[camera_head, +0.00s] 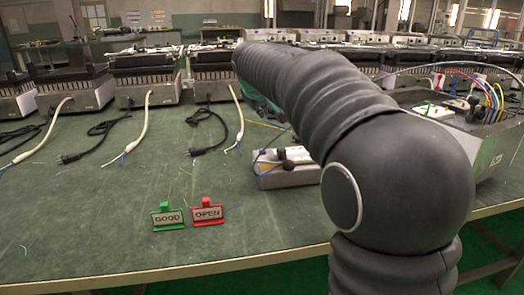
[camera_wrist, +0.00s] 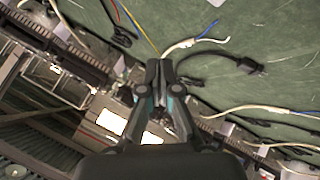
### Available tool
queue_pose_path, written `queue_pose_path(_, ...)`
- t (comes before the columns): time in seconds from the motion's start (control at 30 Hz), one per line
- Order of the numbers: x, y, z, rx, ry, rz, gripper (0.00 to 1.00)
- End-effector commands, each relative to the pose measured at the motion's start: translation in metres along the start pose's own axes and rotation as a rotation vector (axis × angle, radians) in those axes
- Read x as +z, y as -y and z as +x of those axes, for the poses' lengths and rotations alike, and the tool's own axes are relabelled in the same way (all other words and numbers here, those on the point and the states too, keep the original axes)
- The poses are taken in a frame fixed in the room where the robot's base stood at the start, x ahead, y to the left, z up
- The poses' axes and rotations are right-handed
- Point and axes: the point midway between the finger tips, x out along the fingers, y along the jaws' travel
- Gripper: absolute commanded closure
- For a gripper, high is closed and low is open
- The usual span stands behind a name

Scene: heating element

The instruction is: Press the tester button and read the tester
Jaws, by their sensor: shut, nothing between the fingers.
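A small light-grey box (camera_head: 285,178) with black parts on top and blue and yellow wires stands mid-table in the head view, partly behind my arm. A larger grey unit (camera_head: 480,145) with red, blue and yellow wires stands at the right. I cannot tell which is the tester, and no button or reading is legible. My gripper (camera_wrist: 159,66) is shut and empty in the wrist view, over the table by a white cable end (camera_wrist: 190,43) and a yellow wire. I cannot tell if it touches them. In the head view my arm hides the gripper.
Heater units (camera_head: 145,85) with white and black cables line the back. The front left of the table is clear.

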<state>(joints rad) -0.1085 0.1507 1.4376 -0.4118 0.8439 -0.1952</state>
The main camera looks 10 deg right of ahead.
Motion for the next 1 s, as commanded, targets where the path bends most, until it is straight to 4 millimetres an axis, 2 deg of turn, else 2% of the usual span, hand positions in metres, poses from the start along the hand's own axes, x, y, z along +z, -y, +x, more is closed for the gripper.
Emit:
queue_pose_path(0.27,0.006,0.006,0.008,0.000,0.000,0.001,1.00)
queue_pose_path(0.73,0.035,0.035,0.047,-0.001,0.001,0.002,1.00)
queue_pose_path(1.0,0.045,0.044,0.060,0.000,0.001,0.001,1.00)
